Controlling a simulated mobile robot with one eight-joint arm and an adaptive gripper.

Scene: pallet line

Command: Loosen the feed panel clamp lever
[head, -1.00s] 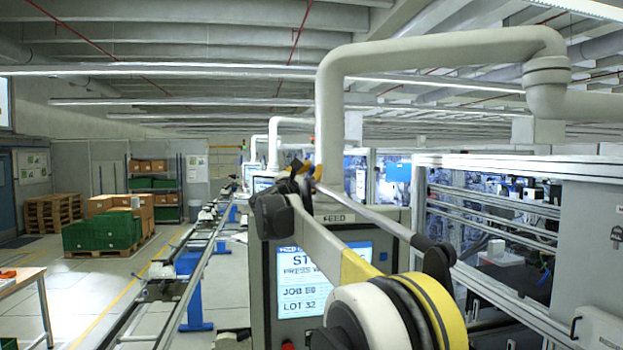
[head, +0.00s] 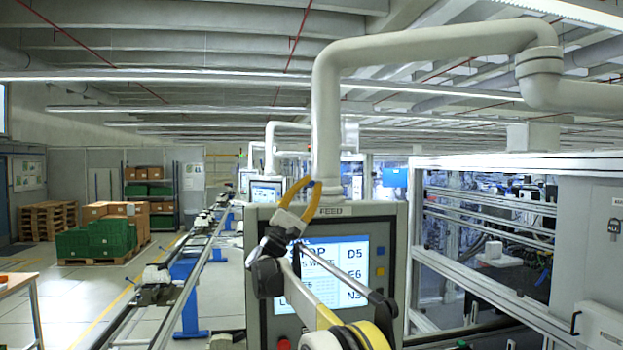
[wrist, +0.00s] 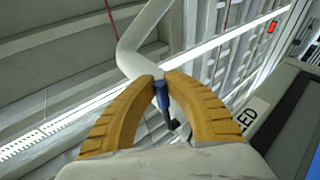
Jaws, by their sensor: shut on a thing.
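The feed panel (head: 395,290) is a grey box with a lit screen and a FEED label, hung from a thick pale pipe. Its clamp lever shows in the wrist view as a small blue piece (wrist: 161,95) with a dark end below it. My gripper (wrist: 162,80), with two ribbed yellow fingers, is shut on the blue piece, one fingertip on each side. In the head view my gripper (head: 311,184) is at the panel's top edge by the pipe's foot, left of the FEED label. Only a little blue shows there, and the lever's mount is hidden.
The pale pipe (head: 327,120) rises right behind my gripper. A framed machine enclosure (head: 480,165) stands to the right. A conveyor rail (head: 190,285) runs along the left. Green crates (head: 97,240) and a table (head: 18,283) are further left, with open floor between.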

